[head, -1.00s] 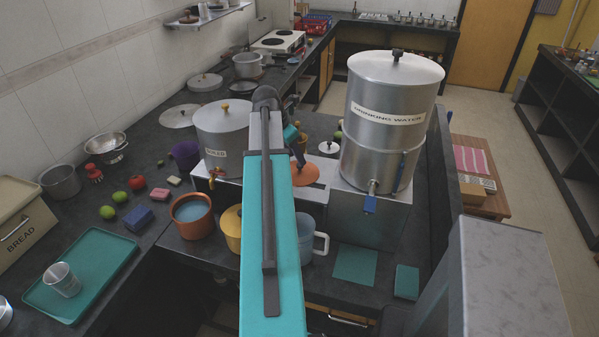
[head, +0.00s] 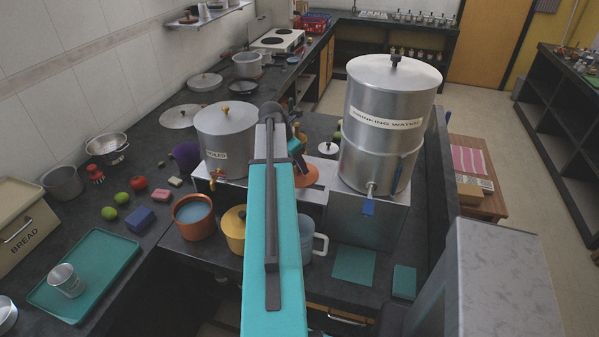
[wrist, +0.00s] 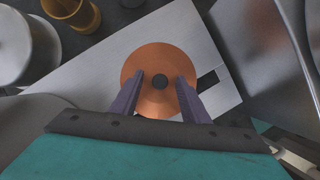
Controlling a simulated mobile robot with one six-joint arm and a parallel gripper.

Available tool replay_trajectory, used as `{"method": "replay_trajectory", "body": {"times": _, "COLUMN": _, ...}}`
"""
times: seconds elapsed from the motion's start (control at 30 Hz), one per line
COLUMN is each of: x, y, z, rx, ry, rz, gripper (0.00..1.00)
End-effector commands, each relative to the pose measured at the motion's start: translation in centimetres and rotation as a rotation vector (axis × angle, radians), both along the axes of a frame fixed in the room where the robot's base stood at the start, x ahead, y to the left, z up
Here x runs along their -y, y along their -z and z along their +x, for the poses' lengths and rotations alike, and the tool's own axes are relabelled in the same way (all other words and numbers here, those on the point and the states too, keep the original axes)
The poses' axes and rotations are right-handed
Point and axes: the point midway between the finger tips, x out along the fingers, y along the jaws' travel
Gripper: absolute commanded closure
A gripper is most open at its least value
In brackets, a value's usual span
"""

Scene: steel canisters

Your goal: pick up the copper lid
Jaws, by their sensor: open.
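In the head view the copper lid (head: 306,176) is partly hidden behind my arm. My gripper (wrist: 159,76) is open, with its two fingers over the lid on either side of the knob. I cannot tell from this angle how high the fingers are above the lid.
A tall steel drinking water canister (head: 388,150) stands right of the lid, and a shorter labelled canister (head: 226,148) stands left. An orange pot (head: 194,228), a yellow pot (head: 231,236) and a grey-blue mug (head: 308,240) are in front.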

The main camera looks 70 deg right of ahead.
Motion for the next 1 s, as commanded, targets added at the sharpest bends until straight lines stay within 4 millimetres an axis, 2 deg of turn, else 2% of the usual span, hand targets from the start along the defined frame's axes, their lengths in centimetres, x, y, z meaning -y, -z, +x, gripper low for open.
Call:
{"method": "replay_trajectory", "body": {"times": 0.67, "x": 0.12, "y": 0.41, "z": -0.11, "rx": 0.000, "ry": 0.000, "rz": 0.000, "gripper": 0.58}}
{"method": "replay_trajectory", "body": {"times": 0.9, "x": 0.11, "y": 0.41, "z": -0.11, "rx": 0.000, "ry": 0.000, "rz": 0.000, "gripper": 0.99}}
{"method": "replay_trajectory", "body": {"times": 1.0, "x": 0.12, "y": 0.40, "z": -0.11, "rx": 0.000, "ry": 0.000, "rz": 0.000, "gripper": 1.00}}
